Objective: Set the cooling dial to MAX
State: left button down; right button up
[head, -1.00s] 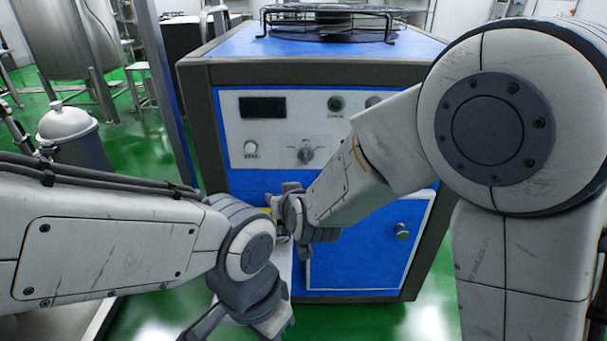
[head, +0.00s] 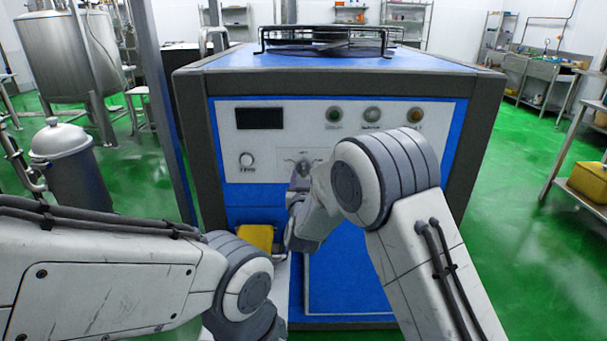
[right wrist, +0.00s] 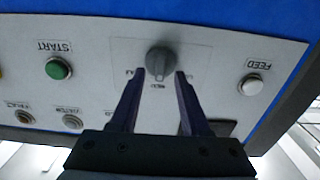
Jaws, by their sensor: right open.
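The cooling dial (right wrist: 161,60) is a dark grey round knob on the pale control panel (right wrist: 108,38) of a blue machine. The right wrist view shows the panel upside down. My right gripper (right wrist: 160,73) is open, its two fingertips on either side of the dial and apart from it in the picture. Small labels ring the dial; I cannot tell its setting. In the head view my right gripper (head: 298,182) is at the panel and partly covers the dial area. My left arm shows at the lower left, its fingers out of frame.
Near the dial are a white feed button (right wrist: 252,84) and a green start button (right wrist: 58,68). The panel also has a dark display (head: 260,118). A yellow object (head: 256,237) sits low at the machine's front. A black fan guard (head: 328,40) is on top.

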jog(key=shift+w, duration=1)
jog(key=shift+c, duration=0.3)
grip_shut()
